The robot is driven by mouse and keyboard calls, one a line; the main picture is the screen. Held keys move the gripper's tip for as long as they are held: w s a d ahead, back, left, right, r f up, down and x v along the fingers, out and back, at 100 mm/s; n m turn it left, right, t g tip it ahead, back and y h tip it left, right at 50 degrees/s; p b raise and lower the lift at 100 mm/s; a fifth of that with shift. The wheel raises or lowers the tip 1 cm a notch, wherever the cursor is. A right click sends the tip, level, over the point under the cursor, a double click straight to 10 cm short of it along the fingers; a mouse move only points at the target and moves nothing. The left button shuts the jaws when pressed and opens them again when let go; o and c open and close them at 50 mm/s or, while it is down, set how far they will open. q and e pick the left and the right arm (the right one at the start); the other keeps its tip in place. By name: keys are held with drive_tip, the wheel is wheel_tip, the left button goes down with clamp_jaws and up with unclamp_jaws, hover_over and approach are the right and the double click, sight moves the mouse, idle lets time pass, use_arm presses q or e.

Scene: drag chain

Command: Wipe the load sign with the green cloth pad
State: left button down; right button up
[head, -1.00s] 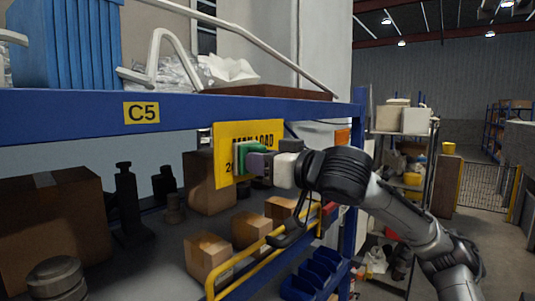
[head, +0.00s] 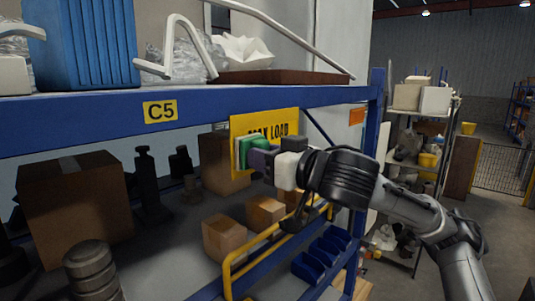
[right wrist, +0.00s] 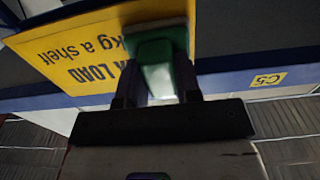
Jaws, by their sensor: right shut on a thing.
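The yellow load sign (head: 283,121) hangs on the blue shelf beam, with black lettering partly hidden by my right gripper. The right wrist view also shows the sign (right wrist: 80,52), upside down. My right gripper (head: 262,158) is shut on the green cloth pad (head: 246,146). The pad has a green grip on a paler backing and sits in front of the sign's lower left part. In the right wrist view the pad (right wrist: 155,52) covers part of the sign's face; whether it touches cannot be told for sure. My left gripper is not in view.
The blue beam (head: 60,122) carries a C5 label (head: 160,111). Below are cardboard boxes (head: 224,238), dark fittings (head: 150,185) and a yellow rail (head: 250,262). Blue bins (head: 322,255) stand lower right. A blue upright (head: 374,130) is right of the sign.

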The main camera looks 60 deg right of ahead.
drive_tip(key=shift+w+f, duration=0.15)
drive_tip(key=shift+f, duration=0.05)
drive_tip(key=shift+s+a+f+b, duration=0.1)
drive_tip(key=shift+s+a+b, duration=0.15)
drive_tip(key=shift+b, duration=0.25)
drive_tip(key=b+v, duration=0.2)
drive_tip(key=shift+s, duration=0.3)
drive_tip(key=shift+r+b+v, duration=0.15)
drive_tip(key=shift+b+v, duration=0.2)
drive_tip(key=shift+v, duration=0.4)
drive_tip(key=shift+r+b+v, duration=0.15)
drive_tip(key=shift+b+v, duration=0.2)
drive_tip(key=shift+v, duration=0.4)
drive_tip(key=shift+b+v, duration=0.75)
drive_tip(key=shift+v, duration=0.75)
drive_tip(key=shift+d, duration=0.1)
